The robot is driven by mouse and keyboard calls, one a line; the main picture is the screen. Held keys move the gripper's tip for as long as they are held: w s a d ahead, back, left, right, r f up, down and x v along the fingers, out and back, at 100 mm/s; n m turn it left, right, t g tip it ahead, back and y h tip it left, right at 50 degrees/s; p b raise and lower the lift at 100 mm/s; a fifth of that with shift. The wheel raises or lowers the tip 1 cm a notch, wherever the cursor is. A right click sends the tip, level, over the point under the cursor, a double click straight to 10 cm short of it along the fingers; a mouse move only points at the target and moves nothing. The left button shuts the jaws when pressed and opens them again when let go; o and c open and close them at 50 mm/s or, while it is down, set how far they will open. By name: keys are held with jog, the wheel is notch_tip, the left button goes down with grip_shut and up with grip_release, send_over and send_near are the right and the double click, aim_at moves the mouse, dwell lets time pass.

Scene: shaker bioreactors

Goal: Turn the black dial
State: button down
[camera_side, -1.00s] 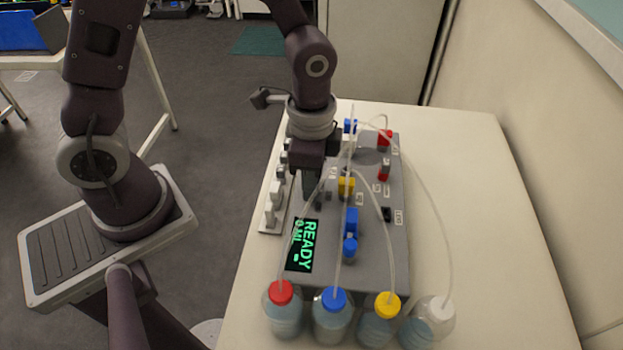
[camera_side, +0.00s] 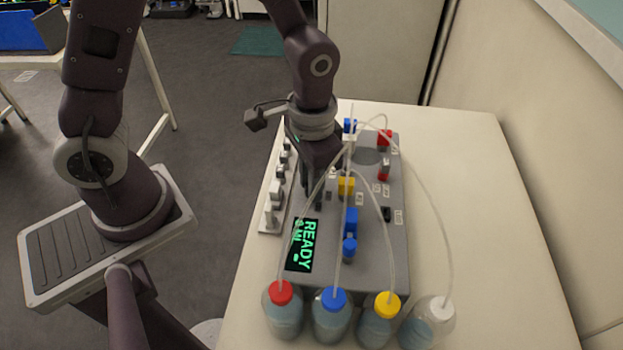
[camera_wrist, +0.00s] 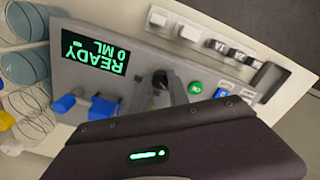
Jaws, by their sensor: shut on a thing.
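The black dial (camera_wrist: 160,77) stands on the grey bioreactor panel beside the green-lettered display (camera_wrist: 92,52), which reads READY and 0 ML. My gripper (camera_wrist: 168,90) reaches down to the panel with its fingers shut on the black dial, and they cover part of it in the wrist view. In the side view my gripper (camera_side: 318,200) is low over the panel at the near end, just behind the display, and the dial is hidden by the fingers.
A green button (camera_wrist: 195,88) is close beside the fingers. Thin tubes run over the panel to bottles with red (camera_side: 281,292), blue (camera_side: 335,298), yellow (camera_side: 387,304) and white caps at the front. A strip of grey holders (camera_side: 274,195) lies left. The table's right side is clear.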

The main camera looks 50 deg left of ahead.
dwell(0.4)
jog(key=c, duration=1.3)
grip_release()
jog(key=shift+o, duration=0.2)
notch_tip(320, 180, up, 6)
jog(key=shift+r, duration=0.6)
jog(key=shift+s+a+r, duration=0.1)
jog(key=shift+r, duration=0.25)
jog(key=s+a+r+n+t, duration=0.2)
jog(key=s+a+r+t, duration=0.3)
jog(key=s+r, duration=0.7)
jog(key=shift+a+t, duration=0.3)
jog(key=shift+a, duration=0.5)
